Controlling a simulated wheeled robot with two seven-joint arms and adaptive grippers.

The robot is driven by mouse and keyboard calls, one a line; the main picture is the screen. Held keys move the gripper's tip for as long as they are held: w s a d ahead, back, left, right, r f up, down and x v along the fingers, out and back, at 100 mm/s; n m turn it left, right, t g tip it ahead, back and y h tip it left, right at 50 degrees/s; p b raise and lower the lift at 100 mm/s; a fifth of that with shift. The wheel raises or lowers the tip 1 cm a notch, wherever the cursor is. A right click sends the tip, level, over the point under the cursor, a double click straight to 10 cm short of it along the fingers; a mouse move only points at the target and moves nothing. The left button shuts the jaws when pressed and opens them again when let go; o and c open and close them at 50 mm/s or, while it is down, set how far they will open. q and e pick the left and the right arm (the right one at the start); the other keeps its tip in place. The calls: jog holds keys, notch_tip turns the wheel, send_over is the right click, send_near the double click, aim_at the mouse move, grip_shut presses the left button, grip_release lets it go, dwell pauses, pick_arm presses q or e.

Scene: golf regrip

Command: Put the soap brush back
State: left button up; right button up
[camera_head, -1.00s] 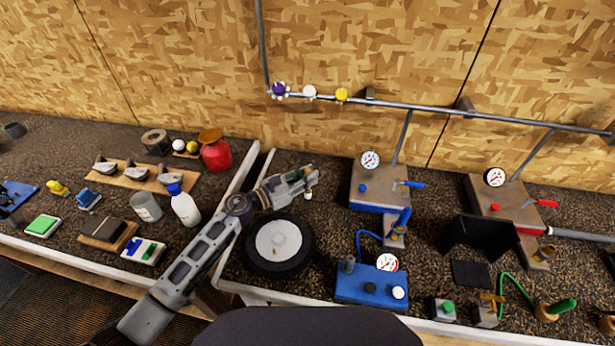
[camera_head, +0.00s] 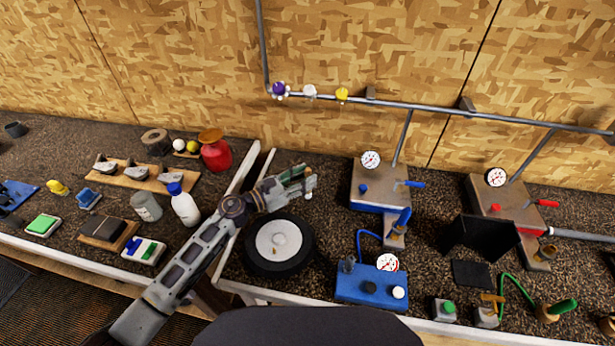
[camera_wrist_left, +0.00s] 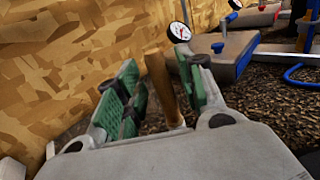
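The soap brush shows in the left wrist view as a brown handle (camera_wrist_left: 161,88) with a small pale piece at its lower end. It stands tilted in the picture between the two green-padded fingers of my left gripper (camera_wrist_left: 158,95), with a gap visible beside it. In the head view the brush (camera_head: 309,184) is a small pale upright shape at the fingertips of my left gripper (camera_head: 303,179), behind the black round wheel-like disc. The left gripper looks open around or just short of the handle. My right gripper is not in view.
The black disc with a grey centre (camera_head: 279,246) lies below my left arm. A white bottle (camera_head: 185,208) and red container (camera_head: 215,154) stand left. Gauge stations (camera_head: 379,184) and a blue box (camera_head: 371,286) stand right. The wall is close behind.

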pick_arm(q)
jog(key=b+v, duration=0.2)
jog(key=v, duration=0.6)
jog(key=shift+s+a+f, duration=0.1)
jog(key=shift+s+a, duration=0.15)
jog(key=shift+a, duration=0.05)
jog(key=shift+v, duration=0.85)
